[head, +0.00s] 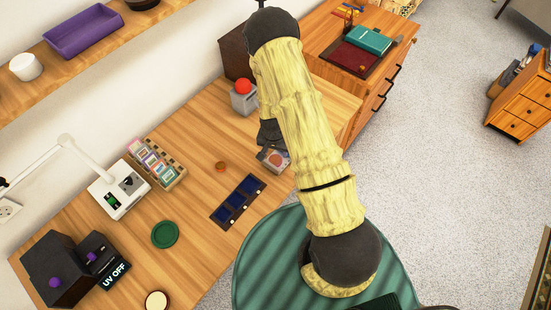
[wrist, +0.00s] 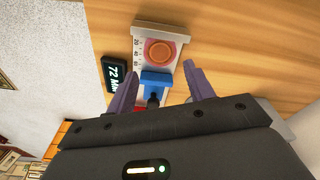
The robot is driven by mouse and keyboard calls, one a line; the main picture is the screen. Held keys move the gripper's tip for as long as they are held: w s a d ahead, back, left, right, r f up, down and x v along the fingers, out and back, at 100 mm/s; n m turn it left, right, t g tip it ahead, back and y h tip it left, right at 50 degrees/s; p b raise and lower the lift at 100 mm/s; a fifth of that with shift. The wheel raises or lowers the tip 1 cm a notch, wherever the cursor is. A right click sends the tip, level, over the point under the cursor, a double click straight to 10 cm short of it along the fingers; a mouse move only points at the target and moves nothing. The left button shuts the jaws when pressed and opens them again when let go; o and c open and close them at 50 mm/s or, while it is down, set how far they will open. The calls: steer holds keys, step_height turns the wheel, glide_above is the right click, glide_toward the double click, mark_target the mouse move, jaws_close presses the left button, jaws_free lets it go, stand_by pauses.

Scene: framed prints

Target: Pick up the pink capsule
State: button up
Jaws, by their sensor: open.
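The pink capsule (wrist: 148,46) looks like a round pinkish case around a copper-coloured disc. It lies on a pale measuring device (wrist: 172,29) with a number scale and a blue sliding block (wrist: 155,80). In the head view, the capsule (head: 276,159) shows small and partly beside my arm. My gripper (wrist: 162,67) is open, with its two purple fingers on either side of the blue block and the capsule just beyond the fingertips. Nothing shows between the fingers as held. In the head view my gripper (head: 268,134) is partly hidden by my arm.
A small black display (wrist: 115,73) stands left of the device. On the table are a dark blue tray (head: 238,201), a small copper disc (head: 221,167), a grey box with a red button (head: 244,96) and a green round pad (head: 165,234). Bare wood lies beyond the device.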

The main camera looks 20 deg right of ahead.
mark_target(275, 159)
steer(key=shift+f, duration=0.2)
steer(key=shift+f+p, duration=0.75)
steer(key=shift+f, duration=0.15)
steer(key=shift+w+f+p, duration=0.2)
steer(key=shift+f+p, duration=0.35)
steer(key=shift+f, duration=1.15)
steer(key=c, duration=0.6)
steer(key=shift+c, duration=0.2)
steer(key=shift+r, duration=0.1)
step_height(275, 159, up, 10)
steer(key=b, duration=0.3)
